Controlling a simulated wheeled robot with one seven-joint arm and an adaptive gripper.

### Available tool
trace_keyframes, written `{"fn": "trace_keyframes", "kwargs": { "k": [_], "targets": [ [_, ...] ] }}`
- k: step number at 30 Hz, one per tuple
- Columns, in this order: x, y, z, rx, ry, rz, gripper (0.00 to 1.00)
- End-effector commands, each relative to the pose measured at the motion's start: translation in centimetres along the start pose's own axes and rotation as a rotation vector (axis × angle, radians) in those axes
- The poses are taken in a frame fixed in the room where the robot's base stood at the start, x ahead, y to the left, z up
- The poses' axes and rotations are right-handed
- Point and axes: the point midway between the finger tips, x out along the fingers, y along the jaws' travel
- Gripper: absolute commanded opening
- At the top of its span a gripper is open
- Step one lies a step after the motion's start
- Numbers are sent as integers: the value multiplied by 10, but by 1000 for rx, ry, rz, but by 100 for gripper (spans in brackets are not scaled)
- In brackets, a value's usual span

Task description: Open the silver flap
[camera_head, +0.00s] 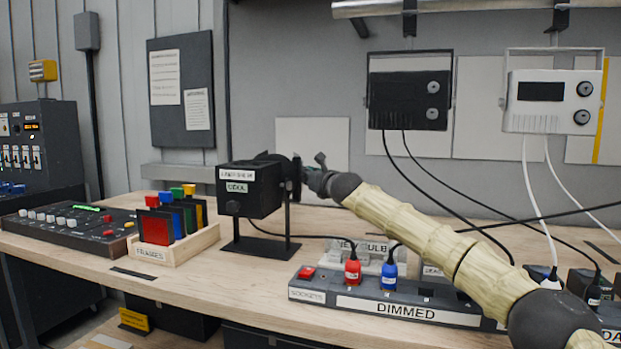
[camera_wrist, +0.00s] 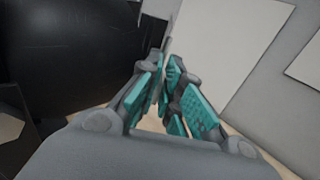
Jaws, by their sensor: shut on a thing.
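A black lamp housing (camera_head: 248,190) with white labels, one reading COOL, stands on a black stand on the bench. In the wrist view its dark side (camera_wrist: 70,50) fills the upper left. My gripper (camera_head: 308,178) is at the right end of the lamp, beside its dark round front part (camera_head: 291,178). In the wrist view my gripper (camera_wrist: 168,80) has its teal-padded fingers close together. A thin grey edge, which looks like the silver flap (camera_wrist: 169,36), stands up at the fingertips, and they are shut on it. Most of the flap is hidden, and I cannot make it out in the head view.
A wooden rack of coloured frames (camera_head: 172,245) and a control panel (camera_head: 70,222) are left of the lamp. A DIMMED socket strip (camera_head: 400,306) with red and blue plugs lies under my arm. Cables cross the bench at right.

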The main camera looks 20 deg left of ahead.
Motion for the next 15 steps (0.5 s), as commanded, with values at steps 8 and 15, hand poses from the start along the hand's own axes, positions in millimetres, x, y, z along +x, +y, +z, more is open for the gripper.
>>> {"fn": "trace_keyframes", "kwargs": {
  "k": [8,15],
  "targets": [
    [0,0,-1,0,1,0,20],
    [0,-1,0,0,0,-1,29]
  ]
}}
